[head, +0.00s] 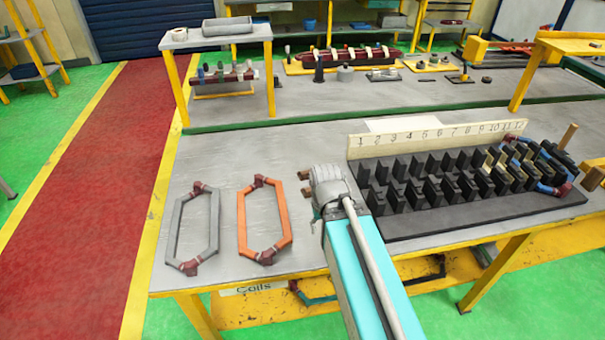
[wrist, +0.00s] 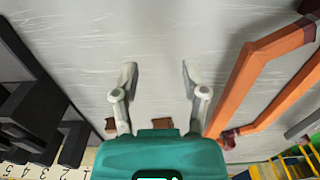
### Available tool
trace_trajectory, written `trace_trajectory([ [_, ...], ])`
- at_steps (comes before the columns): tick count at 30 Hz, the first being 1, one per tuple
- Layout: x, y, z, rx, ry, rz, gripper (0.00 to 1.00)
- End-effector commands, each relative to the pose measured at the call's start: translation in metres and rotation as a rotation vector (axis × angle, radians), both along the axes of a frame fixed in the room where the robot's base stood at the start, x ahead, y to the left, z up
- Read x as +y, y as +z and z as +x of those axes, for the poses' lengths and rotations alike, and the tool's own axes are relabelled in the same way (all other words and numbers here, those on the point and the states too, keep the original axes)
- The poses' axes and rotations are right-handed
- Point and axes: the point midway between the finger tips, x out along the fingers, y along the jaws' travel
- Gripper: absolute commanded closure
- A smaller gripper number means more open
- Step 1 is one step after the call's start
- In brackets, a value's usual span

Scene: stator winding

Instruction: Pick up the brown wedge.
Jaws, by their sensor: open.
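Two small brown pieces lie on the grey table top just left of my gripper in the head view, a far one (head: 305,175) and a near one (head: 306,189). Their wedge shape is too small to make out. In the wrist view, one brown piece (wrist: 162,123) shows between my fingers close to the gripper body, and another (wrist: 111,124) is beside the left finger. Both are partly hidden by my gripper. My gripper (wrist: 160,78) is open and empty, pointing down over bare table. In the head view, my gripper (head: 329,188) hides its own fingertips.
A black slotted stator block (head: 480,218) with a numbered strip (head: 430,140) stands close on the right; a blue coil (head: 545,160) sits at its right end. An orange coil (head: 243,225) and a grey coil (head: 178,235) lie to the left. A tan stick (head: 569,137) stands far right.

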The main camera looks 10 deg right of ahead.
Motion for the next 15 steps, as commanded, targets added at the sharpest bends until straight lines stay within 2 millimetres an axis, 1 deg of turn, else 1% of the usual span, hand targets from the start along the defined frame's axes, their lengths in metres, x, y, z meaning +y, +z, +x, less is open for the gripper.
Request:
trace_trajectory([
  [3, 0.0, 0.0, 0.0, 0.0, 0.0, 0.0, 0.43],
  [4, 0.0, 0.0, 0.0, 0.0, 0.0, 0.0, 0.41],
  [6, 0.0, 0.0, 0.001, 0.0, 0.0, 0.0, 0.28],
  [9, 0.0, 0.003, 0.007, 0.0, 0.003, 0.0, 0.11],
  [11, 0.0, 0.006, 0.015, 0.0, 0.007, 0.0, 0.11],
  [14, 0.0, 0.013, 0.037, 0.0, 0.018, 0.0, 0.11],
  [15, 0.0, 0.017, 0.048, 0.0, 0.024, 0.0, 0.11],
])
